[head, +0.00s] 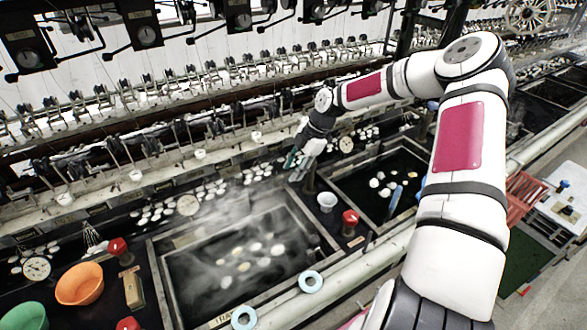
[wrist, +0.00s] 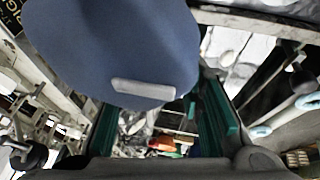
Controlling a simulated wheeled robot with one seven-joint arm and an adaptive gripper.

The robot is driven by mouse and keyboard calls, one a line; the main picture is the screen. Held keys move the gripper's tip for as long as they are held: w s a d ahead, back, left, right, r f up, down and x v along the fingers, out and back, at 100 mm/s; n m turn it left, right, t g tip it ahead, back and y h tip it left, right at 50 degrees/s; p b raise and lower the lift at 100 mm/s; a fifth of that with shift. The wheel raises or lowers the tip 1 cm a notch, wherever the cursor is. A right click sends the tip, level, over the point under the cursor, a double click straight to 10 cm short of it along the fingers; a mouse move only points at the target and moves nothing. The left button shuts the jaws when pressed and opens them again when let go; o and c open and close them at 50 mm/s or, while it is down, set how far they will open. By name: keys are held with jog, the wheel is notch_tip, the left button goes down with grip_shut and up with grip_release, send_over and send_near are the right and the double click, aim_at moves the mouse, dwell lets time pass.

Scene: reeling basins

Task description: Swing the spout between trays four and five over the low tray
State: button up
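My gripper (head: 297,163) hangs at the back end of the divider between a steaming tray (head: 318,232) and a darker tray (head: 346,191) to its right. A dark grey upright piece (head: 310,180), apparently the spout, stands just right of and below the fingers. I cannot tell whether they touch it. In the wrist view the two teal finger pads (wrist: 160,125) are well apart, with nothing clearly held between them. A large blue-grey rounded shape (wrist: 120,45) covers the upper left there; I cannot tell what it is. Pale cocoons float in both trays.
A white cup (head: 327,202) and a red knob (head: 350,217) stand on the divider. Two light-blue rings (head: 311,281) lie along the front rail. An orange bowl (head: 79,284) and a green bowl (head: 24,317) sit at left. Reeling machinery (head: 150,150) lines the back.

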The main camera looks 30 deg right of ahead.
jog(key=v, duration=1.1)
jog(key=shift+d+r, duration=0.15)
jog(key=shift+r, duration=0.15)
jog(key=shift+s, duration=0.1)
dwell(0.6)
